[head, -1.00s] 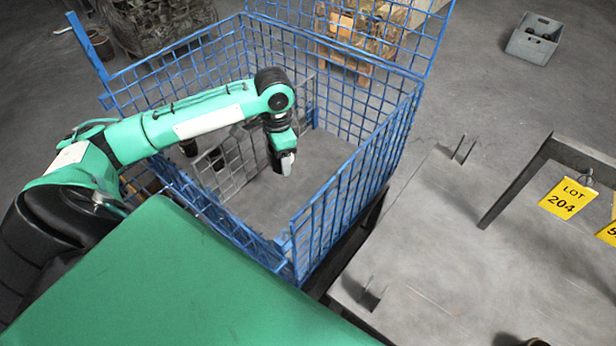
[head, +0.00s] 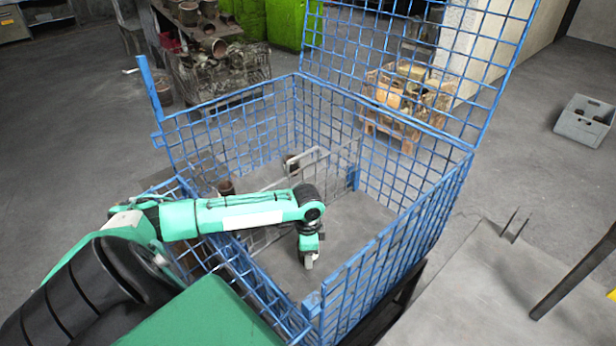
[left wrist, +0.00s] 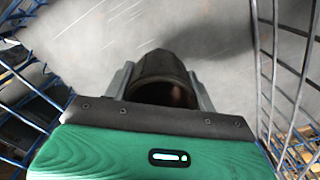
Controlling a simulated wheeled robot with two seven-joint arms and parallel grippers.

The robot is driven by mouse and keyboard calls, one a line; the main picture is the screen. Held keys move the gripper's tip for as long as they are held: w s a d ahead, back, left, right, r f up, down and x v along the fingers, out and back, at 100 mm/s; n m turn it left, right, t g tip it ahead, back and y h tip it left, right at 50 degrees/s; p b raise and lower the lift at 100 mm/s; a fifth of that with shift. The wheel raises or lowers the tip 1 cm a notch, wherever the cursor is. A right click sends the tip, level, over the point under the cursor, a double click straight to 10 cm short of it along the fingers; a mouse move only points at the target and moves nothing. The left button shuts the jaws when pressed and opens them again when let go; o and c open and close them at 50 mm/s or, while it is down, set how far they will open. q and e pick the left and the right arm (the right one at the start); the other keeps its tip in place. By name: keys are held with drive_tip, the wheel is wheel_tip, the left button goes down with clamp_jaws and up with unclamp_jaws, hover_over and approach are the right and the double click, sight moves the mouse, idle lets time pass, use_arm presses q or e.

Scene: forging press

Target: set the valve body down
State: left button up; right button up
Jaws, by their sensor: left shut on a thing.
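My left gripper (head: 309,260) hangs pointing down inside the blue mesh crate (head: 365,285), over its bare grey floor. In the left wrist view the gripper (left wrist: 160,88) is shut on the valve body (left wrist: 162,70), a dark, round, hollow-looking piece between the two grey fingers. The valve body is not clearly seen in the head view, and I cannot tell whether it touches the crate floor. My right gripper is out of view.
A grey mesh divider (head: 318,156) stands inside the crate, with brown cylindrical parts (head: 226,187) on its far left side. The crate's lid (head: 420,50) is raised at the back. A grey table (head: 480,290) stands at right.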

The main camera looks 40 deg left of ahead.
use_arm(q)
wheel_tip(320, 180, down, 4)
drive_tip(key=shift+f, duration=0.55)
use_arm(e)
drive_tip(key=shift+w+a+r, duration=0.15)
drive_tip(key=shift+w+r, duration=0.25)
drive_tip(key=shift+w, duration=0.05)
use_arm(q)
drive_tip(key=shift+f, duration=0.1)
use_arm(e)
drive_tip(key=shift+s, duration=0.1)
use_arm(q)
drive_tip(key=o, duration=1.3)
drive_tip(key=shift+c, duration=0.2)
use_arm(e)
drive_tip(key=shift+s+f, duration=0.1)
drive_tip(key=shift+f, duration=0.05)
